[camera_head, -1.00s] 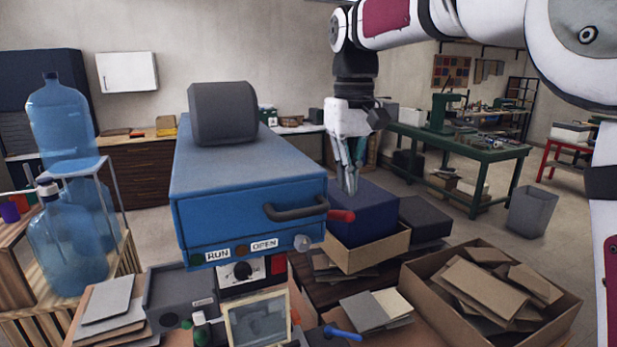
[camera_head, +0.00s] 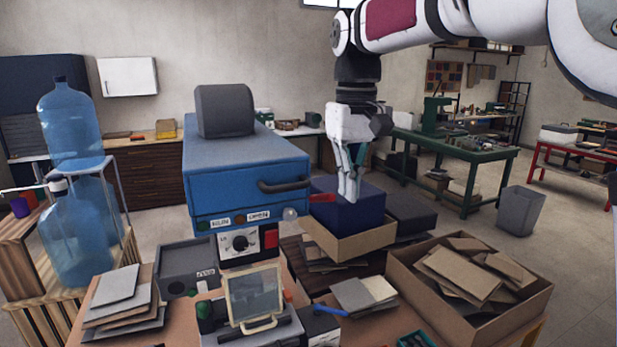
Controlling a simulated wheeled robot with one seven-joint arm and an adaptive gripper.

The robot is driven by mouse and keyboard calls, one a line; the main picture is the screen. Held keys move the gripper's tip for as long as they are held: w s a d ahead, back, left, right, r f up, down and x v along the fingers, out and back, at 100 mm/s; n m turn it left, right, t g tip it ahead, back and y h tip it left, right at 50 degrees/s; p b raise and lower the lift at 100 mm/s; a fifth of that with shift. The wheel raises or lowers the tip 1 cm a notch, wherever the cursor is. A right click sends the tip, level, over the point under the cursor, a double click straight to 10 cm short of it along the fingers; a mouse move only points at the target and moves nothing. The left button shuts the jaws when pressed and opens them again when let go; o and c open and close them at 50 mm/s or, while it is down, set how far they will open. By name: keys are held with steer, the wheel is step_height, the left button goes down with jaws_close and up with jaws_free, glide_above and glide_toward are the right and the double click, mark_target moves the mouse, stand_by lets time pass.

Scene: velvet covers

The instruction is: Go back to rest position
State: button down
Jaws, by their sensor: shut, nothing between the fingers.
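My gripper (camera_head: 349,196) hangs pointing down at the end of my white and dark red arm, right of the blue machine (camera_head: 245,180). Its fingers are shut and empty, in front of a dark blue box (camera_head: 350,212) in the picture. The machine has a black handle (camera_head: 285,185) on its front, a grey cylinder on top and labels that seem to read RUN and OPEN. The gripper appears apart from the handle and lever.
A carton of cardboard pieces (camera_head: 392,268) stands at the right front. Blue water bottles (camera_head: 70,125) stand at the left on a rack. A framed panel (camera_head: 254,292) is at the front.

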steer(key=s+d+f+m+t+b, duration=0.2)
steer(key=s+d+t, duration=0.1)
steer(key=s+d, duration=0.55)
steer(key=s+d+f+m+t+b, duration=0.2)
steer(key=s+d+f, duration=0.1)
steer(key=s+f, duration=0.6)
steer(key=s, duration=0.2)
steer(key=shift+s+f, duration=0.15)
steer(key=shift+s, duration=0.15)
